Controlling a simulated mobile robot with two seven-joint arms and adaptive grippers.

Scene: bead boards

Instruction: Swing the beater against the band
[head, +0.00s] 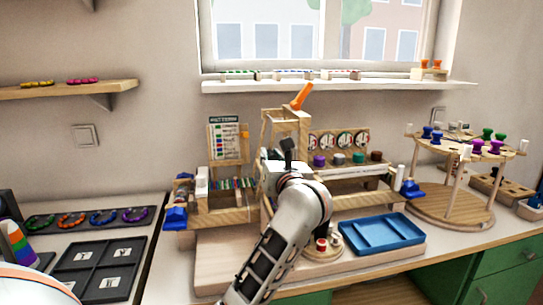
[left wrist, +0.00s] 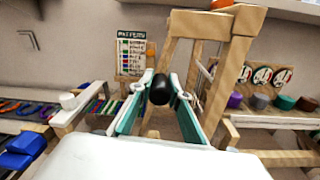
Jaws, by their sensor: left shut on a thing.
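The band, a strip of coloured threads (head: 234,184), lies on the wooden loom left of centre; it also shows in the left wrist view (left wrist: 100,106). An upright wooden frame (head: 270,130) stands at the loom's right; its posts (left wrist: 158,62) rise behind the fingers in the left wrist view. My left gripper (head: 284,160) is shut on a round black knob (left wrist: 160,88), which sits between its fingertips and looks like the beater's handle. How the knob joins the frame is hidden. My right gripper is not in view.
A pattern card (head: 228,137) stands behind the loom. A blue tray (head: 382,236) lies to the right on the counter, beside a round wooden stand (head: 450,207) with coloured spools. A dark tray of beaded rings (head: 88,219) lies left. An orange lever (head: 301,96) tops the frame.

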